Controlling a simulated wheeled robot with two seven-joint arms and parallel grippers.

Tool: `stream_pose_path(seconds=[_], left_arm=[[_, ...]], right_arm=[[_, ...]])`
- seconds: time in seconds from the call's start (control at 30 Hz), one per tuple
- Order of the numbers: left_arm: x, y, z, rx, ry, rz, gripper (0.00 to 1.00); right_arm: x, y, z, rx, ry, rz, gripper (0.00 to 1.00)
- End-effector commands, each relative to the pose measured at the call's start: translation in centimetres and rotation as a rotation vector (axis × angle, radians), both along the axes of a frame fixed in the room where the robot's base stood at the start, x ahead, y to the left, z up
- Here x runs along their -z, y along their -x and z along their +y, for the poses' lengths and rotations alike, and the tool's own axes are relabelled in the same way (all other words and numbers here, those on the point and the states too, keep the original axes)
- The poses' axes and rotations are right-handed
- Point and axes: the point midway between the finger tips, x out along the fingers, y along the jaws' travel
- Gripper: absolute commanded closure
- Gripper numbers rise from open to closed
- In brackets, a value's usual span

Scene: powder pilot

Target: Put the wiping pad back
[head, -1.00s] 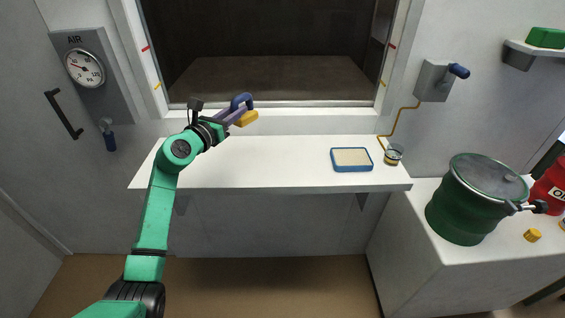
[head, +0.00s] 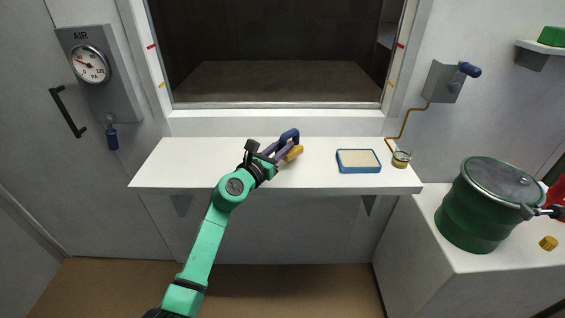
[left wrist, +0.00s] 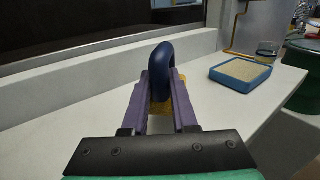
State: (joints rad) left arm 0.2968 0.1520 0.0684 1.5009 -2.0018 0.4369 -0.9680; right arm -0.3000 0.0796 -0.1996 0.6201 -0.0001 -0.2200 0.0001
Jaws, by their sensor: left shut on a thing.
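The wiping pad has a dark blue loop handle (head: 289,136) and a yellow pad (head: 293,153) below it. My left gripper (head: 281,148) is shut on the handle and holds the pad over the white shelf; I cannot tell whether the pad touches the shelf. In the left wrist view, the blue handle (left wrist: 161,70) stands between the purple fingers, and the yellow part is mostly hidden behind them. A blue tray (head: 358,168) with a beige inside lies on the shelf to the right of the gripper, and it also shows in the left wrist view (left wrist: 240,83).
A small glass with yellow contents (head: 401,159) stands right of the tray at the shelf's end. A green drum (head: 478,215) and a yellow cap (head: 548,243) are on the right counter. The white shelf (head: 210,170) is clear between gripper and tray.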

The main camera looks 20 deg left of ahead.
Motion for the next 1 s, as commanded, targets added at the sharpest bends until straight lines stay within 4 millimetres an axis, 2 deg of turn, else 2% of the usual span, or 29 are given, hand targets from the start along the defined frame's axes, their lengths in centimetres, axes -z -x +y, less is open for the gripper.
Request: stream_pose_path(seconds=[0.03,0.13,0.5,0.53,0.6,1.0], left_arm=[[1.8,0.0,-0.1,0.001,0.004,0.004,1.00],[3.4,0.0,0.0,0.001,0.003,0.003,1.00],[3.8,0.0,0.0,0.000,-0.001,0.002,1.00],[3.8,0.0,0.0,0.000,-0.001,0.002,0.70],[3.7,0.0,0.0,0.000,0.000,0.002,0.44],[3.1,0.1,0.0,0.001,0.000,0.002,0.44]], right_arm=[[1.1,0.0,0.1,0.000,-0.001,0.000,0.01],[2.0,0.0,0.1,0.001,-0.002,0.000,0.01],[2.2,0.0,0.2,0.001,-0.002,0.000,0.01],[2.2,0.0,0.2,0.001,-0.002,0.000,0.01],[2.1,0.0,0.2,0.001,-0.002,0.000,0.01],[1.5,0.0,0.1,0.000,-0.001,0.000,0.01]])
